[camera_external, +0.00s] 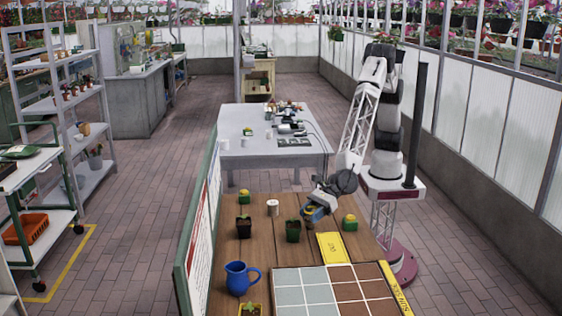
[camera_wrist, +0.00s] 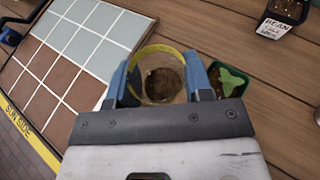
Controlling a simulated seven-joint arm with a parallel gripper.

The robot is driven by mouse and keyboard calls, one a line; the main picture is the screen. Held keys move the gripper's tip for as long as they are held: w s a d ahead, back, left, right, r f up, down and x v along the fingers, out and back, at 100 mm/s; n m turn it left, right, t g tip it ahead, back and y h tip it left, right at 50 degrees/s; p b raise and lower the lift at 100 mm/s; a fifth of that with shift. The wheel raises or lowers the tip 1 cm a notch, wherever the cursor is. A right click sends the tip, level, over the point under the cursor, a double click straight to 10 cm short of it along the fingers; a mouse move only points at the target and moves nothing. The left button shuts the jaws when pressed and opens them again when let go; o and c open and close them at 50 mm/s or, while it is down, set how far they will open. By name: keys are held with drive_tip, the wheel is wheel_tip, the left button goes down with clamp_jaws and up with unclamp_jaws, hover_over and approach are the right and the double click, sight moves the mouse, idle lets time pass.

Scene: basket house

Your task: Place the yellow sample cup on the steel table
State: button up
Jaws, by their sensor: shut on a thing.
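In the wrist view, a cup with a yellow rim (camera_wrist: 162,48) and dark brown contents sits between the two blue fingers of my gripper (camera_wrist: 162,85), which is shut on it. In the external view my gripper (camera_external: 313,213) is low over the wooden bench, and the cup is mostly hidden by the fingers. I cannot tell whether the cup touches the bench. The grey steel table (camera_external: 250,158) stands beyond the wooden bench, with equipment towards its right and back and open surface at its front left.
The wooden bench (camera_external: 262,254) holds a tiled board (camera_external: 305,293), a blue jug (camera_external: 238,279), dark seedling pots (camera_external: 293,231), a white cup (camera_external: 272,207) and a yellow-and-green item (camera_external: 349,223). A green-framed board (camera_external: 199,217) edges the bench's left. A seedling pot (camera_wrist: 230,87) is right beside my gripper.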

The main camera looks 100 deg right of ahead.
drive_tip(key=s+a+n+g+y, duration=0.1)
drive_tip(key=s+a+n+y, duration=0.1)
drive_tip(key=s+a, duration=1.05)
drive_tip(key=f, duration=0.1)
drive_tip(key=s+d+f, duration=0.1)
drive_tip(key=f, duration=0.3)
drive_tip(key=shift+s+d, duration=0.15)
drive_tip(key=shift+d, duration=0.15)
hover_over(342, 289)
drive_tip(key=shift+f, duration=0.8)
drive_tip(key=shift+f, duration=0.1)
drive_tip(key=shift+f, duration=1.65)
drive_tip(key=shift+f, duration=0.1)
